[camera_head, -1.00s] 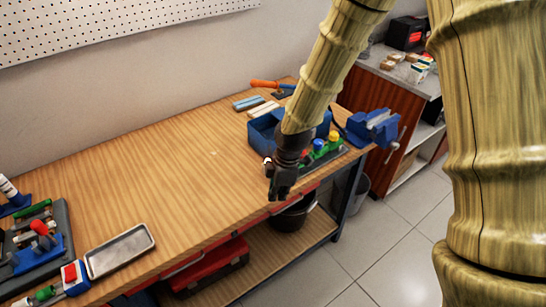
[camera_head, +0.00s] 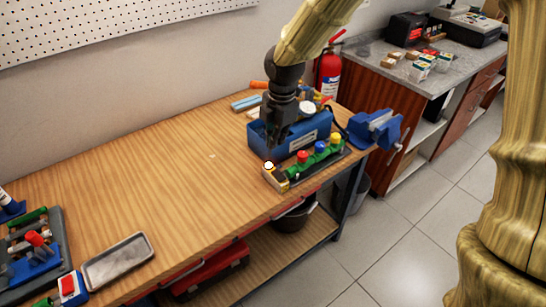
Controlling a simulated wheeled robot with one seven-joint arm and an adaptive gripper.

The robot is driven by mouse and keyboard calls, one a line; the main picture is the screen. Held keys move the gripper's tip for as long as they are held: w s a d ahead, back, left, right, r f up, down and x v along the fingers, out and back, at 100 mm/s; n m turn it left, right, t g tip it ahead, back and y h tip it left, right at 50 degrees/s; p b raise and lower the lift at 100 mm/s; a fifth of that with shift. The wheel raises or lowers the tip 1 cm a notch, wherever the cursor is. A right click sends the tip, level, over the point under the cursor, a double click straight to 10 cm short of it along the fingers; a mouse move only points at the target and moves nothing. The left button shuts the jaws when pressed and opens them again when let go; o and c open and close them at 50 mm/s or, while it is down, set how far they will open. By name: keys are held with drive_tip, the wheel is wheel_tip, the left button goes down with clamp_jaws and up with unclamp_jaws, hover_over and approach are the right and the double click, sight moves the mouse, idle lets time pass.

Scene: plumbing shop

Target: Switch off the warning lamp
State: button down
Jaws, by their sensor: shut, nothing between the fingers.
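A small box (camera_head: 275,179) with a bright white, lit-looking dome (camera_head: 268,166) on top stands near the table's front edge; I take the dome to be the warning lamp. Beside it a green strip (camera_head: 292,173) carries a red knob (camera_head: 303,156), a blue knob (camera_head: 320,146) and a yellow knob (camera_head: 335,138). My gripper (camera_head: 273,150) is shut and empty, pointing down just above and behind the lamp, in front of the blue open bin (camera_head: 300,138). I cannot tell whether it touches anything.
A blue vise (camera_head: 375,128) sits at the right table corner. At the lower left are a metal tray (camera_head: 118,261), a small box with a red switch-like top (camera_head: 69,285) and a dark rack (camera_head: 62,243). The middle of the wooden table (camera_head: 150,185) is clear.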

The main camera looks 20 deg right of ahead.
sight(279, 175)
drive_tip(key=shift+w+a+f+p, duration=0.2)
drive_tip(key=shift+f+p, duration=0.55)
drive_tip(key=shift+f, duration=1.5)
drive_tip(key=shift+w+f+p, duration=0.3)
drive_tip(key=shift+f+p, duration=0.45)
drive_tip(key=shift+f, duration=1.55)
drive_tip(key=shift+w+a+f+p, duration=0.2)
drive_tip(key=shift+f+p, duration=0.55)
drive_tip(key=shift+f, duration=1.5)
drive_tip(key=shift+w, duration=0.1)
